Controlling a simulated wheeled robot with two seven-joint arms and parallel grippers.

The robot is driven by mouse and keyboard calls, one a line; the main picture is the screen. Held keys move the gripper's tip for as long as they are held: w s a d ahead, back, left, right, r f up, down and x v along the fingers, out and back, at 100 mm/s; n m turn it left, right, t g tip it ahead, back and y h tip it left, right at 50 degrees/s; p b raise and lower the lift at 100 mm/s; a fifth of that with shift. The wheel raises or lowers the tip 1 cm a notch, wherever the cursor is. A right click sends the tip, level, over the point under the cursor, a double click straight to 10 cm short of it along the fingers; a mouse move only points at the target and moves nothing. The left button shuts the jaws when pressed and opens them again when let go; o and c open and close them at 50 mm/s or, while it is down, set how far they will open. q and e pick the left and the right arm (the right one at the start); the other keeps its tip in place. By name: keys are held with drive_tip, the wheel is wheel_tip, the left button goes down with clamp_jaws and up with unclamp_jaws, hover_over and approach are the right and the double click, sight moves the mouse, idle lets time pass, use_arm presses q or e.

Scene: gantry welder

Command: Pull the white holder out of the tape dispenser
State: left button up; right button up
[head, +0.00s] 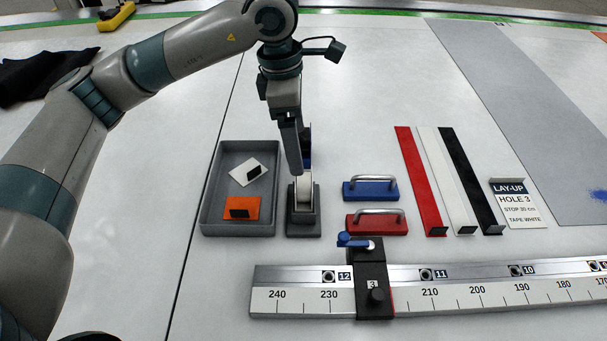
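The tape dispenser (303,224) is a dark grey block on the white table, just right of the grey tray. The white holder (304,190) stands upright in it, its lower part hidden by the dispenser. My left gripper (300,168) points down directly over the dispenser, its fingers at the top of the white holder. The fingers overlap in this view, so whether they are closed on the holder cannot be told. A blue piece (307,150) shows partly behind the fingers. My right gripper is not in view.
The grey tray (206,215) holds a white card and an orange card. Blue (371,190) and red (375,221) handled blocks stand to the right. Red, white and black strips lie beside a LAY-UP sign (517,204). A ruler rail (450,297) with a black stop block (372,285) crosses the front.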

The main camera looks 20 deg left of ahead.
sight(304, 181)
use_arm(q)
drive_tip(key=f+p, duration=0.1)
drive_tip(key=f, duration=0.3)
drive_tip(key=d+f+p, duration=0.1)
drive_tip(key=f, duration=0.3)
drive_tip(key=f+p, duration=0.2)
drive_tip(key=f, duration=0.2)
drive_tip(key=shift+w+d+f, duration=0.15)
drive_tip(key=shift+w+d, duration=0.05)
drive_tip(key=shift+c, duration=0.6)
drive_tip(key=c, duration=1.1)
drive_tip(key=shift+r+p, duration=0.6)
drive_tip(key=shift+r, duration=2.7)
